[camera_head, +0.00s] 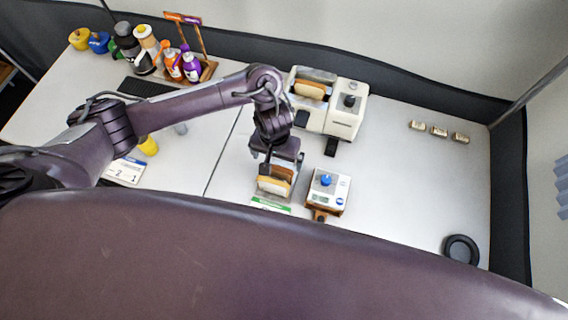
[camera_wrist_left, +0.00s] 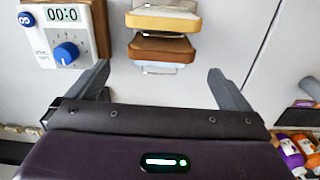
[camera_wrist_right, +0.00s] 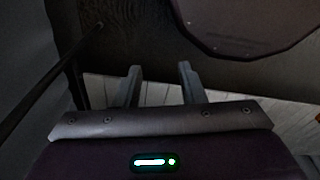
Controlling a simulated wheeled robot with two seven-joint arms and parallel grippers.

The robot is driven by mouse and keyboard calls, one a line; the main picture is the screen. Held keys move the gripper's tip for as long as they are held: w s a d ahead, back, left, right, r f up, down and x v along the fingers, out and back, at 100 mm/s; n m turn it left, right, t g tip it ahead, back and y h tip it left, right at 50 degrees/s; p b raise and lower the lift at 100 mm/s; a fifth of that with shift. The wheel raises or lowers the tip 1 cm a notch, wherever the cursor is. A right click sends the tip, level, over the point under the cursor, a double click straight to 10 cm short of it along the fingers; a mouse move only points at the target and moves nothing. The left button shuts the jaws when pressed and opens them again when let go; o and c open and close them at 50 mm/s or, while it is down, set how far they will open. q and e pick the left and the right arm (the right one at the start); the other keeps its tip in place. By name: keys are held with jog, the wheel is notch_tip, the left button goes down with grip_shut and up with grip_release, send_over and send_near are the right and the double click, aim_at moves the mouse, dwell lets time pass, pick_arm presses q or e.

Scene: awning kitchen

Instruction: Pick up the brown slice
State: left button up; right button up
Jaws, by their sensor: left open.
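The brown slice (camera_wrist_left: 162,48) stands on edge in a small rack, beside a pale yellow-crusted slice (camera_wrist_left: 163,20), in the left wrist view. In the head view the pale slice (camera_head: 272,186) shows below my left gripper (camera_head: 276,164), and the brown slice is largely hidden. My left gripper also shows in the left wrist view (camera_wrist_left: 160,85). Its fingers are wide apart and empty, with the brown slice ahead of them, between their lines and not touched. My right gripper (camera_wrist_right: 160,78) shows only in the right wrist view, fingers apart, empty, away from the slices.
A timer box with a blue knob (camera_head: 327,190) stands right of the rack. A white toaster (camera_head: 343,119) with a bread slice (camera_head: 310,89) is behind. Several bottles (camera_head: 190,68) stand at the back left. Small blocks (camera_head: 439,131) and a black ring (camera_head: 461,249) lie right.

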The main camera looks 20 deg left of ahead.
aim_at(277, 167)
pick_arm(q)
notch_tip(277, 167, down, 4)
jog(key=shift+s+a+r+b, duration=0.1)
jog(key=shift+s+a+b, duration=0.05)
jog(key=shift+b, duration=0.85)
notch_tip(277, 167, down, 3)
jog(key=shift+f, duration=0.15)
jog(key=shift+w+f, duration=0.2)
jog(key=c, duration=0.7)
pick_arm(e)
jog(key=shift+s+a+f, duration=0.2)
jog(key=shift+s+f, duration=0.2)
jog(key=shift+f, duration=0.2)
jog(key=shift+s+a+f, duration=0.2)
jog(key=shift+s+f, duration=0.15)
jog(key=shift+f, duration=0.2)
